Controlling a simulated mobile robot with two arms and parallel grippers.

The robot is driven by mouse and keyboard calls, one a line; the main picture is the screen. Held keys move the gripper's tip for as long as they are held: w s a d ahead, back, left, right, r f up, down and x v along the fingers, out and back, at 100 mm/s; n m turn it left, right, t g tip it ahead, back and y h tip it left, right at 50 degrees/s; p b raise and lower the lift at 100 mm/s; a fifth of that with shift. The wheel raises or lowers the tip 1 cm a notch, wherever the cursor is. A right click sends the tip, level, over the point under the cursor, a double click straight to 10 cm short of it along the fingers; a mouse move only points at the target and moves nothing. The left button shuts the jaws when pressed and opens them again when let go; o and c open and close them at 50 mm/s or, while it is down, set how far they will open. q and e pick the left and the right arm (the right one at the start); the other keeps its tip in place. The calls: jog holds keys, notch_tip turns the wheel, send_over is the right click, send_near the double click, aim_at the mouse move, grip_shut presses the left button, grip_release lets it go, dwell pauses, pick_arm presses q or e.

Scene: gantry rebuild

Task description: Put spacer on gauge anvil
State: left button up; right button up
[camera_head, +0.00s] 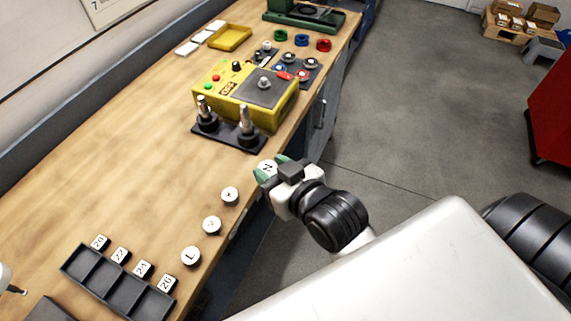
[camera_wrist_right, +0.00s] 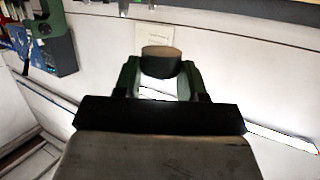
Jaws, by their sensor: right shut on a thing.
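My right gripper (camera_head: 267,171) is shut on a round spacer (camera_head: 267,166) with a white top and a dark letter. In the right wrist view the spacer (camera_wrist_right: 160,62) sits between the green fingertips, its side dark. The gripper is at the bench's front edge, in front of the yellow gauge box (camera_head: 216,92) and apart from it. A dark plate with a round silver piece (camera_head: 264,83), which looks like the anvil, is on top of the box. My left gripper is not clearly seen.
A black base with two upright posts (camera_head: 246,127) stands between gripper and gauge. Other round pieces (camera_head: 229,195) lie along the front edge. A slotted dark tray (camera_head: 110,286) with numbered tags is nearer. Coloured rings (camera_head: 323,45) and a yellow tray (camera_head: 231,37) are farther back.

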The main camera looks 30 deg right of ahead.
jog(key=w+a+r+n+g+y, duration=0.3)
jog(key=a+r+n+y, duration=0.35)
jog(key=a, duration=0.25)
jog(key=shift+w+a+f+n+g+y, duration=0.2)
jog(key=shift+w+f+n+g+y, duration=0.5)
jog(key=shift+n+g, duration=0.9)
jog(key=shift+w+a+f+n+g+y, duration=0.25)
jog(key=shift+f+n+g+y, duration=0.7)
jog(key=shift+g, duration=0.9)
jog(key=shift+w+a+f+n+g+y, duration=0.2)
jog(key=shift+w+f+n+g+y, duration=0.35)
jog(key=shift+n+g+y, duration=0.85)
jog(key=shift+f+n+g+h, duration=0.1)
jog(key=shift+n+g+h, duration=0.2)
jog(key=shift+h, duration=0.1)
